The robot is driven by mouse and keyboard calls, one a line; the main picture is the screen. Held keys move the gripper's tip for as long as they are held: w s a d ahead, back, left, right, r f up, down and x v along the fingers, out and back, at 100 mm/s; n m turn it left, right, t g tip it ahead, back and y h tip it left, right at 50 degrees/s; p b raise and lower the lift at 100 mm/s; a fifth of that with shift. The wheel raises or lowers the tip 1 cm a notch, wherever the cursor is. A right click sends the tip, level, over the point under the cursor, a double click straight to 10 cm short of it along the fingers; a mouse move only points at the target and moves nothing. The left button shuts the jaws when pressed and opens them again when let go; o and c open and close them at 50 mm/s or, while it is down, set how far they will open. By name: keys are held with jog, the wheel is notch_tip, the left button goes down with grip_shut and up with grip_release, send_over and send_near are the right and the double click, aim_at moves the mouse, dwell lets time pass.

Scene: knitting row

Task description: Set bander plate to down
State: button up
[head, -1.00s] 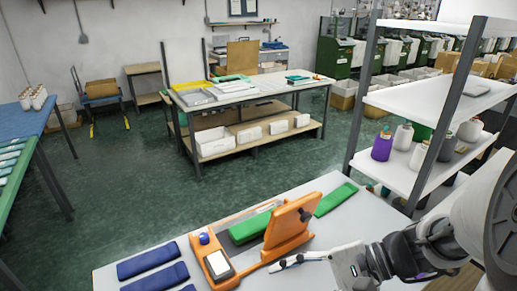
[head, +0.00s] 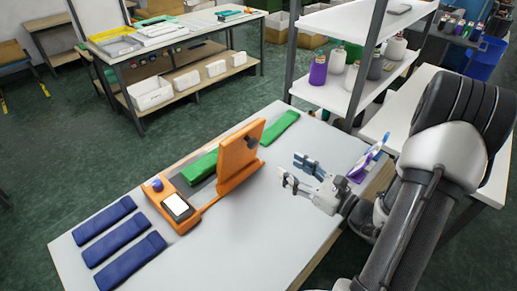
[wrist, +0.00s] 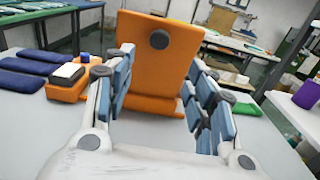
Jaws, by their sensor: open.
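The bander (head: 205,185) is an orange device on the grey-white table, with a blue knob (head: 157,184) and a white pad at its left end. Its orange plate (head: 240,150) stands raised, tilted back from upright. In the wrist view the plate (wrist: 158,60) fills the upper middle, with a round dark knob (wrist: 160,39) on its face. My gripper (head: 297,172) is open and empty, to the right of the plate and apart from it. In the wrist view its blue-padded fingers (wrist: 162,85) stand wide on both sides of the plate's lower part.
Several dark blue folded pieces (head: 130,248) lie at the table's left. Green pieces (head: 278,126) lie behind the bander. A white shelf with yarn cones (head: 318,70) stands at the right. The table (head: 255,240) in front of the bander is clear.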

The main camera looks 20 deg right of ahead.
aim_at(255, 145)
jog(key=b+x, duration=0.1)
jog(key=x, duration=1.2)
jog(key=shift+a+b, duration=0.1)
jog(key=shift+b, duration=0.2)
jog(key=shift+c, duration=0.2)
grip_shut()
